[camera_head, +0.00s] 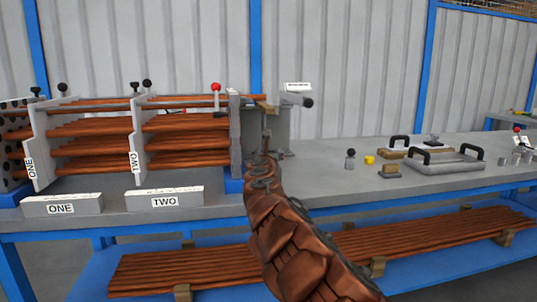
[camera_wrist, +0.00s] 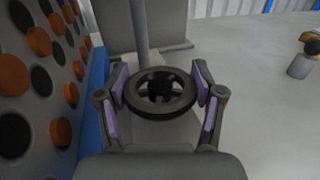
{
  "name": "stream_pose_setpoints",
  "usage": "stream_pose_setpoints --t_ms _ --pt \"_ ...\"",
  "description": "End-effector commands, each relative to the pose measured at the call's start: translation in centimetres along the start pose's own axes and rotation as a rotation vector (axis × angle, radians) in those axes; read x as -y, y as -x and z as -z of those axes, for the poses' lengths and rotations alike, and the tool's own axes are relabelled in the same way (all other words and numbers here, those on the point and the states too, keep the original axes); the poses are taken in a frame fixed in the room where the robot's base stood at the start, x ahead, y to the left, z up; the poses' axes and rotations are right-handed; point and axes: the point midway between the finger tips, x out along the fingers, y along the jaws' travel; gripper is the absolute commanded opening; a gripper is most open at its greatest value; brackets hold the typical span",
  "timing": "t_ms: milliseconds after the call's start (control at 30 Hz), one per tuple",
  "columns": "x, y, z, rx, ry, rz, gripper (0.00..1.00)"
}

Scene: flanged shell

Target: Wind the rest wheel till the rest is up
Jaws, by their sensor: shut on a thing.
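The rest wheel (camera_wrist: 159,95) is a dark spoked handwheel with a black hub, seen in the middle of the wrist view. My gripper (camera_wrist: 162,90) has its purple-padded fingers on the left and right of the rim, shut on it. The gripper also shows in the head view (camera_head: 263,152), at the front of a grey stand (camera_head: 278,120) by the right end of the rod rack. There the wheel is hidden or too small to make out. A grey post (camera_wrist: 140,32) rises behind the wheel. I cannot tell how high the rest is.
The rack holding brown rods (camera_head: 190,122) stands close to the left; its drilled plate with orange and black discs (camera_wrist: 57,75) is near my left finger. A tray with black handles (camera_head: 445,163), a small knobbed weight (camera_head: 350,162) and a yellow piece (camera_head: 369,160) lie right on the bench.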

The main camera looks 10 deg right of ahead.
Motion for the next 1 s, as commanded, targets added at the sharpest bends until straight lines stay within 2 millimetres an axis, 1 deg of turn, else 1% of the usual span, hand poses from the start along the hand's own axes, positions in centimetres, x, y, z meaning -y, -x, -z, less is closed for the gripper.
stream_pose_setpoints --t_ms 33,233,267,300,667,1000 --pt "0.0 0.0 -0.1 0.001 0.000 0.000 0.68" --pt "0.0 0.0 0.0 0.000 0.000 0.000 0.89" --pt "0.0 0.0 0.0 0.000 0.000 0.000 0.92" --pt "0.0 0.0 0.0 0.000 0.000 0.000 0.93" --pt "0.0 0.1 0.0 0.000 0.001 -0.001 0.93" --pt "-0.1 1.7 0.0 0.000 0.005 -0.003 0.93"
